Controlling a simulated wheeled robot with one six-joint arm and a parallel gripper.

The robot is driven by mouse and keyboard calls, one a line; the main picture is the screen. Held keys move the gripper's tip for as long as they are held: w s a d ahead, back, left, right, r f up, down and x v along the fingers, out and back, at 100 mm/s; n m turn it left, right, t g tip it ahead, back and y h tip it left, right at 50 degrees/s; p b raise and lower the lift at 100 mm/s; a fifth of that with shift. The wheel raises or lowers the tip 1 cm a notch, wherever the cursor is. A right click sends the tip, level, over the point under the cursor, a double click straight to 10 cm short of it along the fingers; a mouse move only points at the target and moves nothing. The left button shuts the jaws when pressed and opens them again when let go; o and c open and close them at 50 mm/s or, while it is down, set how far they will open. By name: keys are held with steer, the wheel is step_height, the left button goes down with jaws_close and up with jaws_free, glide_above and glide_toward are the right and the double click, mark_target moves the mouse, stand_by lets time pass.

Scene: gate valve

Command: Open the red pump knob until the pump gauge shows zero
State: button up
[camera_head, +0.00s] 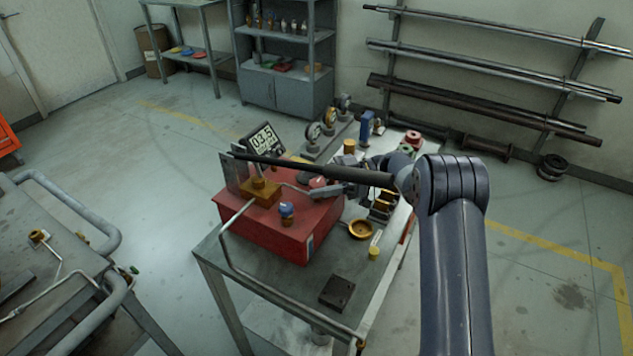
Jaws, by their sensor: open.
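The red pump box (265,232) stands on the grey workbench, with a brass block (262,190) and a blue-capped fitting (287,210) on top. The pump gauge (263,139) is a dark digital display behind it; its large figures look like 03.5. A small red part, likely the pump knob (318,182), shows at the box's right end. My gripper (320,187) is open close to this red part, partly hidden under a long black bar (330,171). I cannot tell whether the fingers touch it.
The black bar crosses above the box and in front of my wrist. Round gauges (314,131), a brass dish (361,229) and a dark block (337,292) stand on the bench (295,325). A pipe (235,265) runs along its front. Open floor lies to the left.

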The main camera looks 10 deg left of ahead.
mark_target(324, 182)
steer(key=p+v, duration=0.6)
steer(key=v, duration=0.4)
steer(key=shift+d, duration=0.15)
steer(key=shift+f+b, duration=0.15)
steer(key=shift+b, duration=0.25)
steer(key=b+x, duration=0.5)
steer(key=x, duration=0.5)
steer(key=shift+s+a, duration=0.1)
steer(key=shift+a, duration=0.2)
